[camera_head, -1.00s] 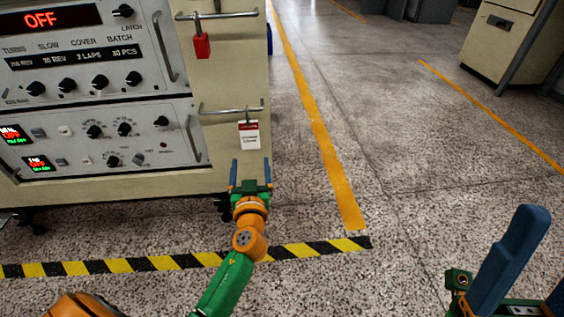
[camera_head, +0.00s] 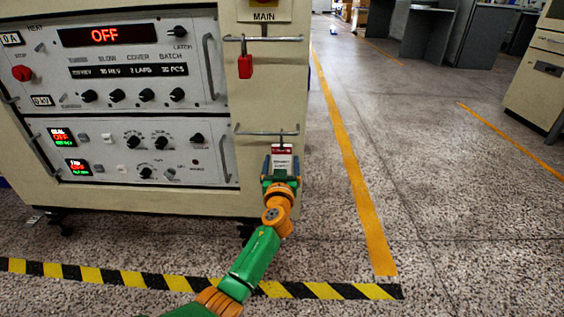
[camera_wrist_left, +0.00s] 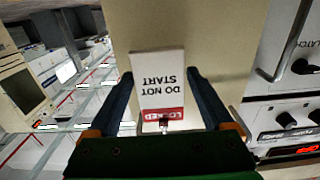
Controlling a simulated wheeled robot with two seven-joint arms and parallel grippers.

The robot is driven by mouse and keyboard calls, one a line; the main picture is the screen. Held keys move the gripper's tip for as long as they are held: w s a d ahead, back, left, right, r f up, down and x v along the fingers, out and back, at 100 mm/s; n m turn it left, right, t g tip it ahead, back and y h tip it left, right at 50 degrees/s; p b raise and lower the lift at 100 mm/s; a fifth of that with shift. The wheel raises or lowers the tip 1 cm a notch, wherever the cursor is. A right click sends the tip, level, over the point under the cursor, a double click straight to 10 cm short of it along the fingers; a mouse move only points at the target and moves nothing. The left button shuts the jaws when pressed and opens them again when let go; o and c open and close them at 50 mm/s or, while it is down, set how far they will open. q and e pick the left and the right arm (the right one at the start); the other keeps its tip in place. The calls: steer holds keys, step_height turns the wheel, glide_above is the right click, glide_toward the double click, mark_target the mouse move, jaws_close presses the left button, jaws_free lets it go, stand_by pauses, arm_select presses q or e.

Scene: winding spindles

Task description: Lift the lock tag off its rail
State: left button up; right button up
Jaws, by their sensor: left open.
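The lock tag (camera_head: 282,157), white with a red band, hangs from the lower rail (camera_head: 266,133) on the right part of the cabinet front. In the left wrist view the tag (camera_wrist_left: 159,84) appears upside down, reading "LOCKED DO NOT START". My left gripper (camera_head: 281,164) is open, with its two blue fingers on either side of the tag. In the wrist view a gap shows between the tag and each finger of the gripper (camera_wrist_left: 160,85). The rail is not clearly seen in the wrist view. My right gripper is not in view.
A red padlock (camera_head: 245,66) hangs from the upper rail (camera_head: 250,38), above the tag. The control panel (camera_head: 130,150) with knobs and handles lies left of the tag. Open floor (camera_head: 450,200) with a yellow line extends to the right.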

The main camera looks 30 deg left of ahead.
mark_target(282, 156)
arm_select(q)
steer(key=shift+c, duration=0.2)
steer(key=c, duration=1)
steer(key=shift+r+p, duration=1.05)
steer(key=shift+r, duration=0.2)
steer(key=shift+c, duration=0.2)
steer(key=shift+p+v, duration=0.5)
steer(key=shift+v, duration=0.6)
steer(key=shift+p+v, duration=0.45)
steer(key=shift+v, duration=1.95)
